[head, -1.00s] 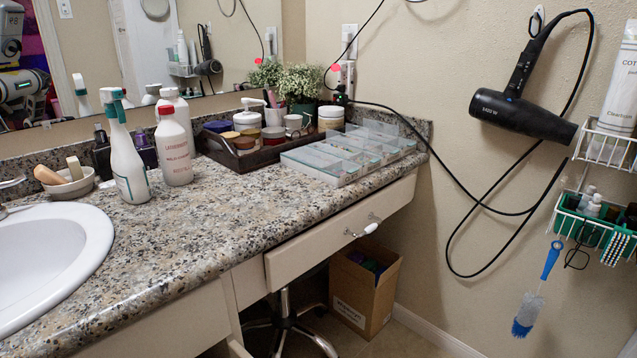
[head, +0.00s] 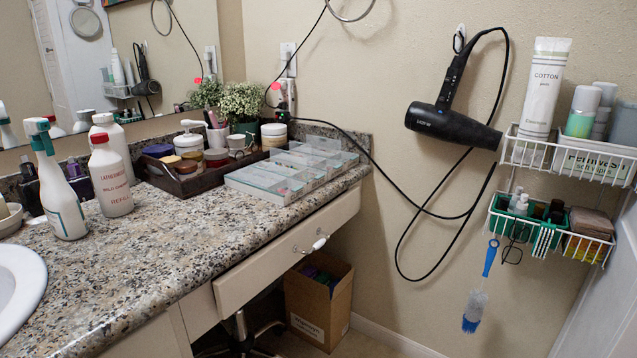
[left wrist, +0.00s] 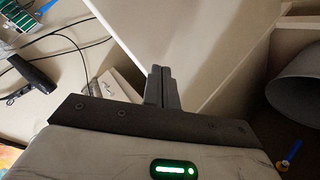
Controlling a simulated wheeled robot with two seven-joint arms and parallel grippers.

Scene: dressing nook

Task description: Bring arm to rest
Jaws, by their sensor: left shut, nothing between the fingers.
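My left gripper (left wrist: 161,88) shows only in the left wrist view. Its two dark fingers are pressed together with nothing between them. They are in front of a pale flat panel (left wrist: 200,35), and I cannot tell how close they are to it. Neither gripper shows in the head view. My right gripper is in neither current view.
The granite counter (head: 150,235) holds bottles, a dark tray (head: 150,183) and clear boxes (head: 262,183). A hair dryer (head: 450,125) hangs on the wall, its cord looping down. Wire baskets (head: 510,152) are at right. A cardboard box (head: 318,305) stands on the floor under the drawer (head: 280,262).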

